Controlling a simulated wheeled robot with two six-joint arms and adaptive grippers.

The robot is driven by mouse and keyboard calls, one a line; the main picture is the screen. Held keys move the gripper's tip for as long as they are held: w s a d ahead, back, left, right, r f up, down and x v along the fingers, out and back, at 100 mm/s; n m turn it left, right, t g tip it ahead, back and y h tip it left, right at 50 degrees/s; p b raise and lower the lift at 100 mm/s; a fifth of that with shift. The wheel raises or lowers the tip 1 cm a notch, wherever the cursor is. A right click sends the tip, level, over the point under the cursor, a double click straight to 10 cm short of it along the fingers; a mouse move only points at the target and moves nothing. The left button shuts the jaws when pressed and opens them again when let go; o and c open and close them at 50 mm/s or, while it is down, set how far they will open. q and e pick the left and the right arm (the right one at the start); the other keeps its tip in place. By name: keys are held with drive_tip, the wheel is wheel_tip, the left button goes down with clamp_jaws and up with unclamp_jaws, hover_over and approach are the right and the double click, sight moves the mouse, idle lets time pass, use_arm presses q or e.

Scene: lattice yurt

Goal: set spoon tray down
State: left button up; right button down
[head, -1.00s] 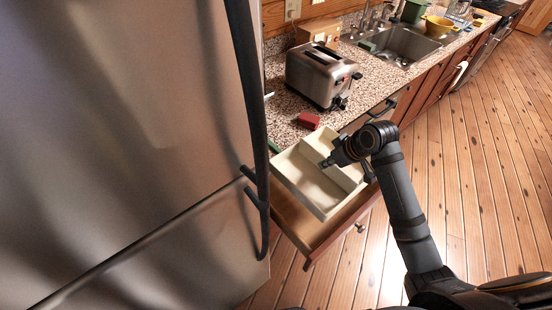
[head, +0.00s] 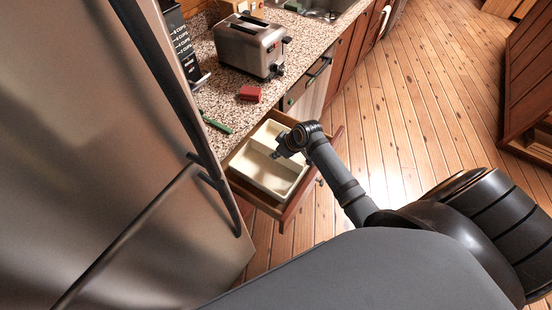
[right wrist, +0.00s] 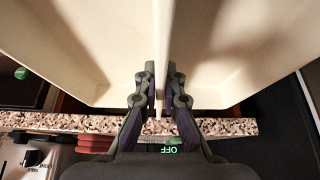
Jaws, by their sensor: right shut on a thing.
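The spoon tray (head: 268,176) is a cream, shallow tray with a divider, seen in the head view at the open wooden drawer (head: 296,203). It looks level and lies within the drawer's outline. I cannot tell whether it touches the drawer floor. My right gripper (head: 277,154) reaches over the drawer front from the right. In the right wrist view, the gripper (right wrist: 161,78) is shut on the thin upright divider of the tray (right wrist: 80,50), one finger on each side. My left gripper is not in view.
A steel fridge (head: 90,130) stands close on the left of the drawer. The speckled counter (head: 222,88) behind holds a toaster (head: 245,48), a red block (head: 249,93) and a green item (head: 217,125). Open wooden floor (head: 420,110) lies to the right.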

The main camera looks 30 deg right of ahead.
sight(276, 161)
wheel_tip(276, 161, down, 4)
drive_tip(key=shift+a+r, duration=0.1)
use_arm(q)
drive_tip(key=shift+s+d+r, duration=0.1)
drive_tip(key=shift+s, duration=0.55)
use_arm(e)
drive_tip(key=shift+f, duration=0.25)
drive_tip(key=shift+f, duration=0.55)
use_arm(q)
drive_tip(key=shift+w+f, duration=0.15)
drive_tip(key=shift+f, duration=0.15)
use_arm(e)
drive_tip(key=c, duration=1.5)
unclamp_jaws()
drive_tip(key=shift+s+f, duration=0.1)
drive_tip(key=shift+r, duration=0.45)
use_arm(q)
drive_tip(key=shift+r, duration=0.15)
use_arm(e)
drive_tip(key=v, duration=1.2)
drive_tip(key=shift+r, duration=0.25)
